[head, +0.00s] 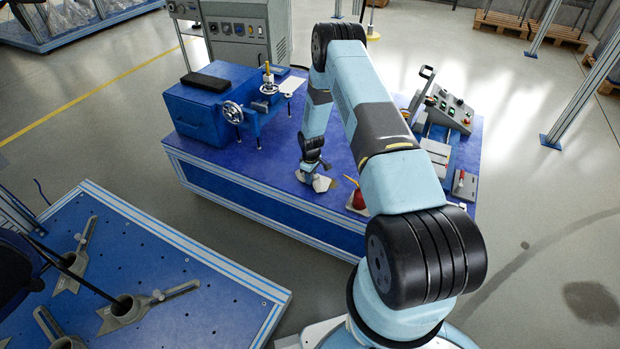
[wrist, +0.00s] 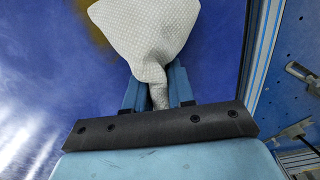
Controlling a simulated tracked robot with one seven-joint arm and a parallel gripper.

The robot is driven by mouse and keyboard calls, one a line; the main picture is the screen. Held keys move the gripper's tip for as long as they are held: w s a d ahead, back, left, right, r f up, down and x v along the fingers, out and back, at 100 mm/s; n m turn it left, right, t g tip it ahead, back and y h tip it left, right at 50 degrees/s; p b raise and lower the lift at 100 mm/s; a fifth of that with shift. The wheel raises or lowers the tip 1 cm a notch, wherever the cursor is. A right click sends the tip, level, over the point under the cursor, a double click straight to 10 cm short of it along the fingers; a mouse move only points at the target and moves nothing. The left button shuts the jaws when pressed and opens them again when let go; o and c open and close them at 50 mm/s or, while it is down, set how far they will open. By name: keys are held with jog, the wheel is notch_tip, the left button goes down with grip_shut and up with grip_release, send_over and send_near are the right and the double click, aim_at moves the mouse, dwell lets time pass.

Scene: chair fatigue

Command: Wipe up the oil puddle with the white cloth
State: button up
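The white cloth (head: 321,184) is at the blue bench top, below my gripper (head: 314,170). In the wrist view the quilted cloth (wrist: 145,30) is bunched and pinched between the two blue fingers of my gripper (wrist: 156,78), and its wide part fans out beyond the fingertips. A brownish-yellow patch, the oil puddle (wrist: 93,18), shows on the blue surface at the upper left of the wrist view, partly hidden by the cloth. I cannot tell how firmly the cloth touches the surface.
A red oil can (head: 358,201) stands just right of the cloth. A blue machine with a handwheel (head: 233,112) is at the bench's left, a control panel (head: 449,108) at its right. Another blue perforated table (head: 190,262) with metal fixtures is at front left.

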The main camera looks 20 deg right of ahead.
grip_shut()
jog(key=shift+r, duration=0.25)
jog(key=shift+r, duration=0.35)
